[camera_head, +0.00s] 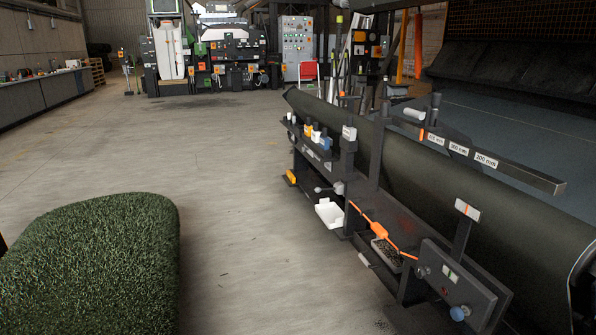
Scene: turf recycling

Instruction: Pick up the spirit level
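I cannot pick out the spirit level with certainty. A dark plate (467,286) at the lower right, on the near end of the roller machine (372,170), carries a small white strip with a green mark (450,275); I cannot tell if this is a level's vial or only a label. A dark bar with white millimetre labels (520,172) reaches out above the roller. My gripper is not in view.
A rolled piece of green turf (95,262) fills the lower left. A white tray (330,213), an orange tool (377,230) and a blue knob (459,313) sit along the machine's low side. Bare concrete floor (225,170) lies between turf and machine. A bench (45,90) lines the left wall.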

